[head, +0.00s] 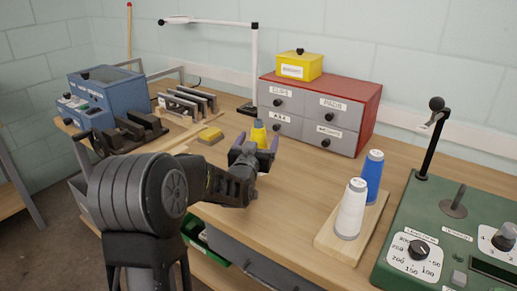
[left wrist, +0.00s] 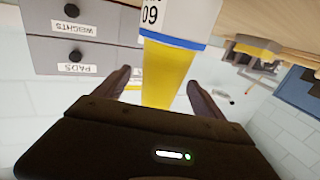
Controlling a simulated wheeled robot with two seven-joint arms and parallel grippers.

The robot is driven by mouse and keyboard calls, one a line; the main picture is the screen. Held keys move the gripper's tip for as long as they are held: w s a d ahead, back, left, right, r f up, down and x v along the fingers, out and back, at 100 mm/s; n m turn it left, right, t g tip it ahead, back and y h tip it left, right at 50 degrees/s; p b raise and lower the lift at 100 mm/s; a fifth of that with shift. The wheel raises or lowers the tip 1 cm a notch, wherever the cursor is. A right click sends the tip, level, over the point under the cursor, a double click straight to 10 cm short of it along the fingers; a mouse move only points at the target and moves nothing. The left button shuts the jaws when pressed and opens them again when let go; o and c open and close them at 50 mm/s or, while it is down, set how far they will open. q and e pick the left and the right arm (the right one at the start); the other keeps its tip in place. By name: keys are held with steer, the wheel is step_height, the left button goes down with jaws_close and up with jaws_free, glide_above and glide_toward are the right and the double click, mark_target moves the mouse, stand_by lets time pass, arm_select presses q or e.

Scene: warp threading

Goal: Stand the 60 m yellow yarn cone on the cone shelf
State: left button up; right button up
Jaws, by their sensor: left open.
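The yellow yarn cone (head: 258,132) stands on the table in front of the drawer cabinet, partly hidden by my left gripper (head: 255,146). In the left wrist view the yellow cone (left wrist: 168,70) appears between the two open fingers of my left gripper (left wrist: 158,80), with a white label whose visible digits read as 60 upside down. Whether the fingers touch it I cannot tell. A wooden board (head: 327,238), apparently the cone shelf, stands at the right. It bears a white cone (head: 351,210) and a blue cone (head: 372,176). My right gripper is not in view.
A red cabinet (head: 366,107) with grey labelled drawers stands behind the cone, a yellow box (head: 299,65) on top. A green machine (head: 440,210) stands right of the board. Table between cone and board is clear.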

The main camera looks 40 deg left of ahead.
arm_select(q)
jaws_close()
step_height(320, 180, up, 10)
steer(key=p, duration=0.1)
stand_by(1.1)
stand_by(0.5)
